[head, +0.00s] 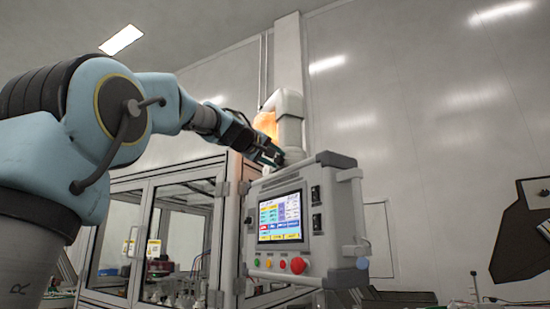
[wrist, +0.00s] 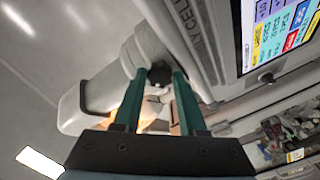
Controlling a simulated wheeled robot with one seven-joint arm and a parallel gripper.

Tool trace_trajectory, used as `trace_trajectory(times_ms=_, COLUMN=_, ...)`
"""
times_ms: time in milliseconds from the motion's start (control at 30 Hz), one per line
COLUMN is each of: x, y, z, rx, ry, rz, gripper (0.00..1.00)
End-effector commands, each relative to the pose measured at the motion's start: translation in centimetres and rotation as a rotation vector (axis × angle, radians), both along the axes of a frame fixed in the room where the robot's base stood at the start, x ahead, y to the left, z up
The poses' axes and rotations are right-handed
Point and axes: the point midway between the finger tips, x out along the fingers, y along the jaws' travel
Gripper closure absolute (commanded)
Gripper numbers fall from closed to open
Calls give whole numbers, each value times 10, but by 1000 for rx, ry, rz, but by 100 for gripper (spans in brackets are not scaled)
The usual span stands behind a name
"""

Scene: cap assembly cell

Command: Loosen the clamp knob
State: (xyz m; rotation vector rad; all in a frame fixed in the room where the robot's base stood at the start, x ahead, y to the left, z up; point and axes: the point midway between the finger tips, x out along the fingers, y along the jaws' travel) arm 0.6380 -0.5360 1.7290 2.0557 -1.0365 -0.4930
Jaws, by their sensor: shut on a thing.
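The clamp knob (wrist: 159,75) is a small dark knob on the grey support arm (wrist: 102,90) beside the control panel. In the wrist view it sits between the tips of the two green fingers. My gripper (wrist: 160,80) is shut on it. In the head view my gripper (head: 272,158) reaches the support arm (head: 290,125) just above the control panel's top left corner. The knob itself is hidden there or too small to make out.
The grey control panel (head: 318,215) has a lit screen (head: 280,216), and a red button (head: 298,265) below it. A glazed machine cabinet (head: 135,290) stands behind and left of the panel. An orange lamp-like glow (head: 265,124) shows behind the support arm.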

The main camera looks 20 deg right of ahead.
Motion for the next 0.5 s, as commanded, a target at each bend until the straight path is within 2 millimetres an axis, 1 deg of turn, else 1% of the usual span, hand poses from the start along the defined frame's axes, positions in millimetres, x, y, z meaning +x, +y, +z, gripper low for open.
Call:
trace_trajectory(times_ms=200, x=0, y=0, z=2, rx=-119, ry=160, rz=1, gripper=100)
trace_trajectory(times_ms=500, x=0, y=1, z=1, rx=-250, ry=334, rz=1, gripper=100)
